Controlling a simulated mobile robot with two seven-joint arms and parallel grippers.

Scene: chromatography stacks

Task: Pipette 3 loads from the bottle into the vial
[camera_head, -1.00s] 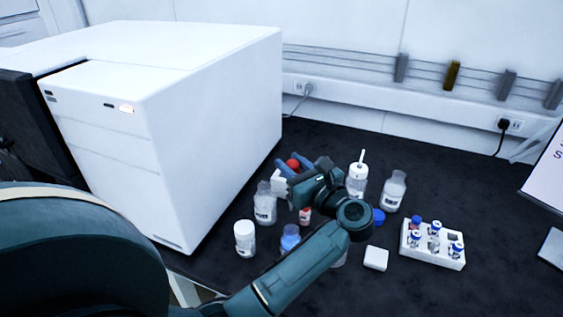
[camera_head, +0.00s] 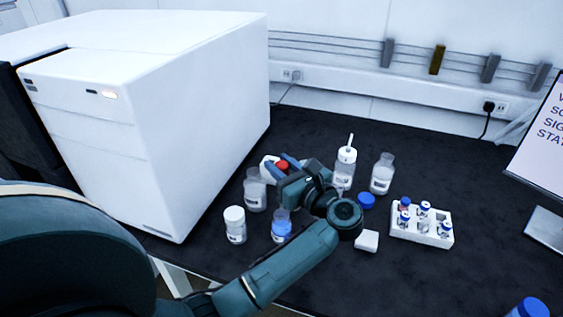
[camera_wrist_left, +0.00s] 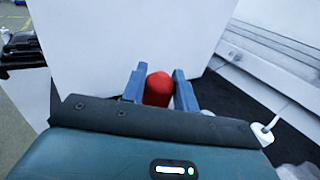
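My left gripper (camera_head: 281,165) is closed around a red bulb (camera_head: 283,164), in the air above the bottles. In the left wrist view the red bulb (camera_wrist_left: 158,89) sits between the two blue fingers; anything below it is hidden. An open clear bottle (camera_head: 256,190) stands left of the gripper, and another (camera_head: 382,175) to its right. A blue-topped container (camera_head: 281,228) stands below the gripper. A white rack (camera_head: 420,236) holds several small capped vials, such as one vial (camera_head: 424,212). Which bottle and vial the task means, I cannot tell. My right gripper is not in view.
A big white instrument (camera_head: 190,120) fills the left. A white-capped bottle (camera_head: 235,225), a bottle with a spout (camera_head: 345,168), a loose blue cap (camera_head: 366,200) and a small white block (camera_head: 367,240) stand nearby. A blue-topped thing (camera_head: 530,307) shows at the bottom right.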

